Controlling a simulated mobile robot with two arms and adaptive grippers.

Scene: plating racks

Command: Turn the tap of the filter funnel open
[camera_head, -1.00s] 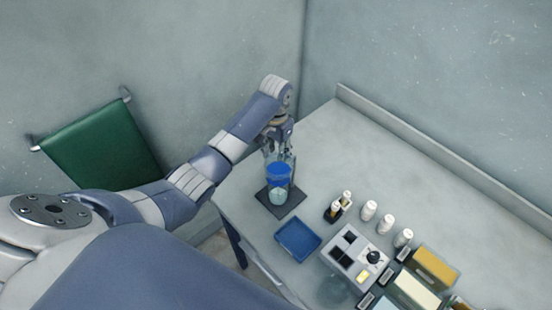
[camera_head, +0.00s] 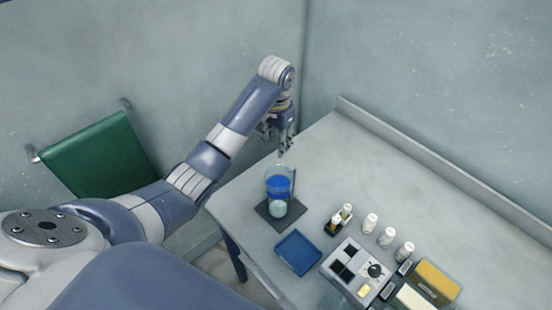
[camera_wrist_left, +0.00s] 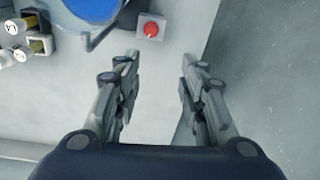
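The filter funnel (camera_head: 277,185) holds blue liquid and stands above a pale clear vessel (camera_head: 277,208) on a dark square base (camera_head: 268,214). In the left wrist view the funnel's blue body (camera_wrist_left: 93,8) is cut off by the top edge, beside a red round knob (camera_wrist_left: 151,29) on a white square; I cannot tell if this is the tap. My left gripper (camera_head: 284,150) is behind and above the funnel, apart from it. In the left wrist view its two fingers (camera_wrist_left: 158,58) are spread with nothing between them. My right gripper is in neither view.
A blue tray (camera_head: 298,252) lies in front of the funnel. Small bottles (camera_head: 341,217) in a dark holder and several white bottles (camera_head: 370,222) stand to its right. A grey panel (camera_head: 352,266) and a yellow-topped box (camera_head: 437,282) are farther right. The back of the table is clear.

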